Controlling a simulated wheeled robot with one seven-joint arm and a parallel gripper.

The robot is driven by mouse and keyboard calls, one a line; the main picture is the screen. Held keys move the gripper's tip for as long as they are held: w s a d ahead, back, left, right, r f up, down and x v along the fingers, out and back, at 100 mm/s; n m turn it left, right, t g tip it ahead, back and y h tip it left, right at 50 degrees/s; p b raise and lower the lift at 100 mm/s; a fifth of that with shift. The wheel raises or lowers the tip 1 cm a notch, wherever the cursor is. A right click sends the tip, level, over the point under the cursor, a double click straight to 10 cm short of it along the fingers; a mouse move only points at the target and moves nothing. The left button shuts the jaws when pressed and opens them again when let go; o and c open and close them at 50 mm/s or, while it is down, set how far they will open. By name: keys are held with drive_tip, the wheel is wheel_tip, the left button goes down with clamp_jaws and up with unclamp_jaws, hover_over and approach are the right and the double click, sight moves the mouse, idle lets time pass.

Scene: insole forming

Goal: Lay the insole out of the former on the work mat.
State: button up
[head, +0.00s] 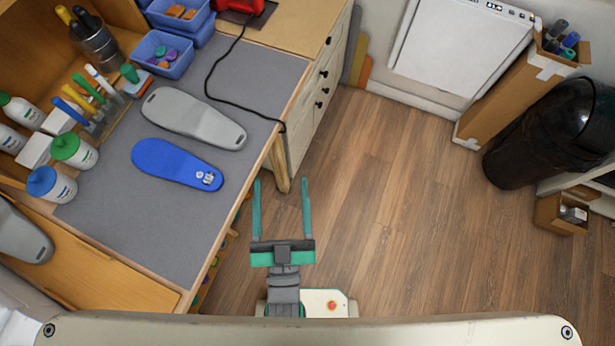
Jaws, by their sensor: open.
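A blue insole (165,163) with a small pale print at one end lies flat on the grey work mat (130,225). A grey insole-shaped piece with a slot at one end (190,115), which looks like the former or a part of it, lies on the mat just behind the insole, apart from it. A similar grey piece (22,238) is partly cut off at the left edge. My gripper (281,182) is open and empty, its two long teal fingers apart. It is over the floor, right of the bench edge and the insole.
Blue bins (162,55) stand behind. A black cable (212,78) crosses the mat's back corner. The mat's front part is clear. A black bin (535,140) stands right.

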drive_tip(key=s+d+f+g+h, duration=0.1)
drive_tip(key=s+d+f+g, duration=0.4)
drive_tip(key=s+f, duration=0.5)
drive_tip(key=shift+d, duration=0.3)
